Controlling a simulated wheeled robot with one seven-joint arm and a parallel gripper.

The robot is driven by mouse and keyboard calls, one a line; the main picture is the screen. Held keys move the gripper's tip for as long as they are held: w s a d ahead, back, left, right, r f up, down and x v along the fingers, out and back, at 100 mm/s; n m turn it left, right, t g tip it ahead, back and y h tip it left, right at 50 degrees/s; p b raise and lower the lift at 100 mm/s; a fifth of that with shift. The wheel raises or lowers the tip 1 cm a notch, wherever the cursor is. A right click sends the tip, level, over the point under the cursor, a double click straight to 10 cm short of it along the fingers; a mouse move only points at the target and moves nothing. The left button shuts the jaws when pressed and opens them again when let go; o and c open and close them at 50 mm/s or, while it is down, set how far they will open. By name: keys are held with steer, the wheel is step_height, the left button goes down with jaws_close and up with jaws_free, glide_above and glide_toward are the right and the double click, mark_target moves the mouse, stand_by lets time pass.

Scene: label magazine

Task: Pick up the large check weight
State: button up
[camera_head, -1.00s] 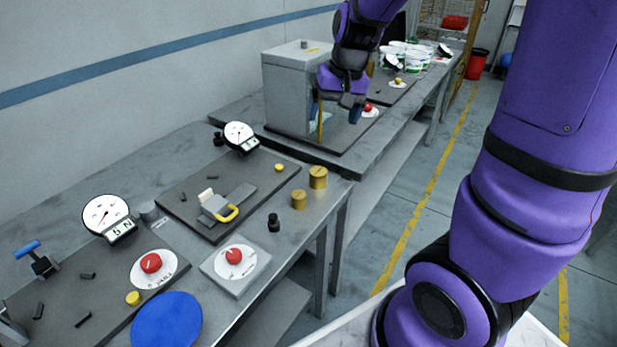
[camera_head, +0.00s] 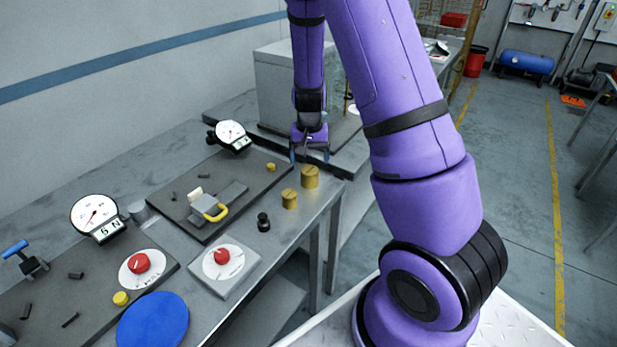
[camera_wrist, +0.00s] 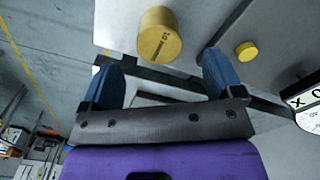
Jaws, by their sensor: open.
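The large check weight (camera_head: 310,178) is a brass cylinder standing upright near the right end of the near bench. A smaller brass weight (camera_head: 289,199) stands in front of it, to its left. My gripper (camera_head: 309,158) is open and empty, just behind and above the large weight in the head view. In the wrist view, the large weight (camera_wrist: 160,34) shows engraved markings and lies beyond the two blue fingertips (camera_wrist: 163,75), near the middle of the gap between them. It is not between the fingers.
A small black knobbed piece (camera_head: 263,222) stands near the smaller weight. A dark plate (camera_head: 185,213) carries a yellow-handled clamp (camera_head: 215,211) and a yellow button (camera_head: 271,167). A grey cabinet (camera_head: 283,85) stands on the far bench. Bare bench surrounds the large weight.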

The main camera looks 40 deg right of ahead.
mark_target(310, 170)
steer(key=shift+w+d+f, duration=0.1)
steer(key=shift+d+f, duration=0.05)
steer(key=shift+f, duration=3.7)
jaws_close()
steer(key=shift+r, duration=0.1)
